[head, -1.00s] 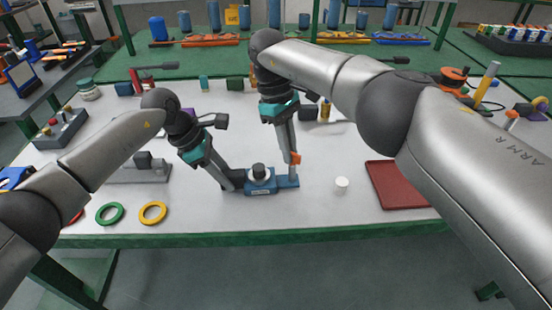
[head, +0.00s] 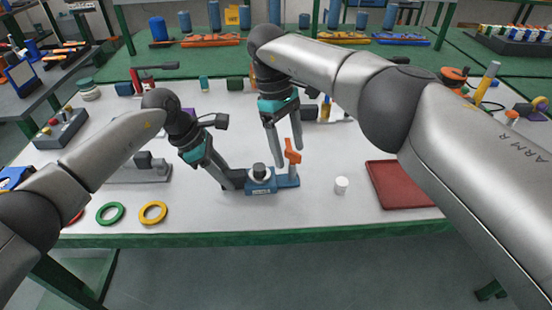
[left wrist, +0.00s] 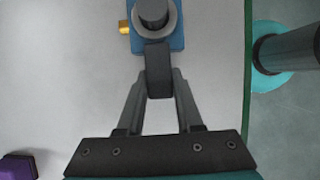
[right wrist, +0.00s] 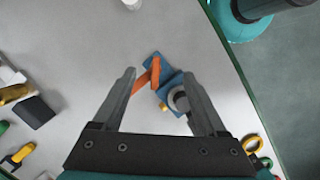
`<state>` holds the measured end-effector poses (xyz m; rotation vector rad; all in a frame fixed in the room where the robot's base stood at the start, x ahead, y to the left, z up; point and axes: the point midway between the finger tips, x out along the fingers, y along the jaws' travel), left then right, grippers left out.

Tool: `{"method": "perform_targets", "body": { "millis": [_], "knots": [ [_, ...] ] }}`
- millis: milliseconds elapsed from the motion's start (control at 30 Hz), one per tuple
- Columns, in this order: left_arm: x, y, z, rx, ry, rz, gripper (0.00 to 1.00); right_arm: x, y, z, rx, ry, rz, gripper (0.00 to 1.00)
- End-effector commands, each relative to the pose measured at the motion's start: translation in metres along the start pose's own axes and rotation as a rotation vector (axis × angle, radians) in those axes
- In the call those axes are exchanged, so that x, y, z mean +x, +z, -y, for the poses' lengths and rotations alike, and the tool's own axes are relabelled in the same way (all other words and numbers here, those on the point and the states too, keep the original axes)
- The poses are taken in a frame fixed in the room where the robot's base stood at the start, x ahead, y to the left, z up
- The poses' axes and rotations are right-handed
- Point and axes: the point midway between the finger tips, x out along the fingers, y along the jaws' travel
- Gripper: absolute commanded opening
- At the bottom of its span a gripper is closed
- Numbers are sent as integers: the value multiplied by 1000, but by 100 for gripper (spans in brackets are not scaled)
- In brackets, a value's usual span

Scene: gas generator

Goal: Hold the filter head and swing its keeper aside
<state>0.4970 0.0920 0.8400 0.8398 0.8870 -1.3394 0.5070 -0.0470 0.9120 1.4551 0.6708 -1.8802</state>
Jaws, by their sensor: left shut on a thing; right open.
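The filter head (head: 261,171) is a dark, round-topped part with a pale ring, seated on a blue block (head: 261,187) near the table's front. My left gripper (head: 238,181) is shut on the dark arm (left wrist: 158,72) that sticks out from the filter head. The orange keeper (head: 292,150) stands on a post at the right end of the blue block; it also shows in the right wrist view (right wrist: 155,72). My right gripper (head: 290,156) is open above and around the keeper. Whether its fingers touch the keeper I cannot tell.
A small white cylinder (head: 341,185) and a red tray (head: 396,185) lie to the right. A green ring (head: 110,213) and a yellow ring (head: 153,212) lie at the front left. A grey fixture (head: 146,170) stands behind them. The table's green front edge (head: 250,239) is close.

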Motion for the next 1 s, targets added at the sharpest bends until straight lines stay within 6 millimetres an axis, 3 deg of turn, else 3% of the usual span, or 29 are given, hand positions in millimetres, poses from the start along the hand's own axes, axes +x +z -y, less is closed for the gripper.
{"method": "perform_targets", "body": {
  "millis": [433,767,800,1000],
  "knots": [
    [4,-5,2,-5,-8,-12,0,-52,13,0,0,2,-2,75],
    [4,-6,2,-6,-7,-13,0,-58,15,0,-1,-1,-1,75],
    [4,-6,2,-6,-7,-14,36,-58,15,0,-1,0,-1,75],
    [2,-4,1,-4,-4,-8,58,-58,15,0,-1,0,-1,75]
  ]
}}
